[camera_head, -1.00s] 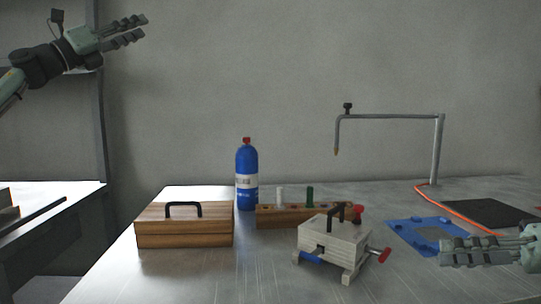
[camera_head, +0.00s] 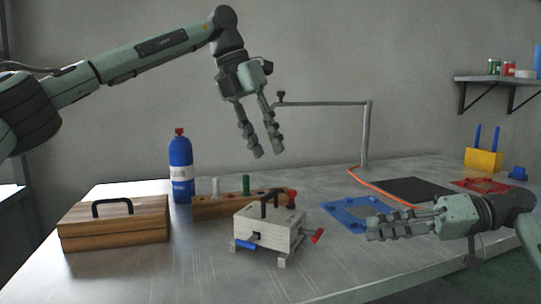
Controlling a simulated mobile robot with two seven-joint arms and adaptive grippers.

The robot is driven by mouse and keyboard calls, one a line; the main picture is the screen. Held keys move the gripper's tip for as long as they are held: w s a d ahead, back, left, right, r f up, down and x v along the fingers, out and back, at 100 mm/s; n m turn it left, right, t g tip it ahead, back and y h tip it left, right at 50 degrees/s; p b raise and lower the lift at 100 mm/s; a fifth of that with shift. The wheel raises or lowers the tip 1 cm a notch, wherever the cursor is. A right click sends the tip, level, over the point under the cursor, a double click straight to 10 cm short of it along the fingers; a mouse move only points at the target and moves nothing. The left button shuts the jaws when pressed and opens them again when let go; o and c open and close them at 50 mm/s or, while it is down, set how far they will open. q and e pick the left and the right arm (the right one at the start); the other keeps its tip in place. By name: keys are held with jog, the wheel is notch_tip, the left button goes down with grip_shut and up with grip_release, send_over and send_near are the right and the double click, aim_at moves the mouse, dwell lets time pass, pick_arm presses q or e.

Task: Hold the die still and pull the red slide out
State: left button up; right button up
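The die (camera_head: 267,231) is a pale block with a black handle (camera_head: 270,203) on top, standing on feet on the metal table. The red slide's red knob (camera_head: 317,236) sticks out at its right side on a thin rod. A blue part (camera_head: 245,244) shows at its front left. My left gripper (camera_head: 268,154) hangs above and behind the die in the picture, fingers downward, parted and empty. My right gripper (camera_head: 370,230) is right of the red knob, apart from it, fingers pointing left. Its fingers overlap in this view, so its opening is unclear.
A wooden box (camera_head: 115,225) with a handle stands left. A blue bottle (camera_head: 181,172) and a wooden rack (camera_head: 221,207) stand behind the die. A blue frame (camera_head: 345,212) and dark mat (camera_head: 411,189) lie right, near a bent metal stand (camera_head: 366,135). The table front is clear.

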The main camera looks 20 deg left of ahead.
aim_at(270, 193)
pick_arm(q)
jog(key=s+d+f+g+y, duration=0.1)
jog(key=s+d+f+y, duration=0.1)
jog(key=y, duration=0.1)
jog(key=shift+s+n+g+y, duration=0.25)
jog(key=shift+n+g+y, duration=0.05)
jog(key=shift+n+g, duration=0.1)
jog(key=shift+s+f, duration=0.1)
jog(key=shift+f, duration=0.15)
notch_tip(270, 193, down, 7)
jog(key=shift+f, duration=0.2)
jog(key=shift+c, duration=0.3)
grip_shut()
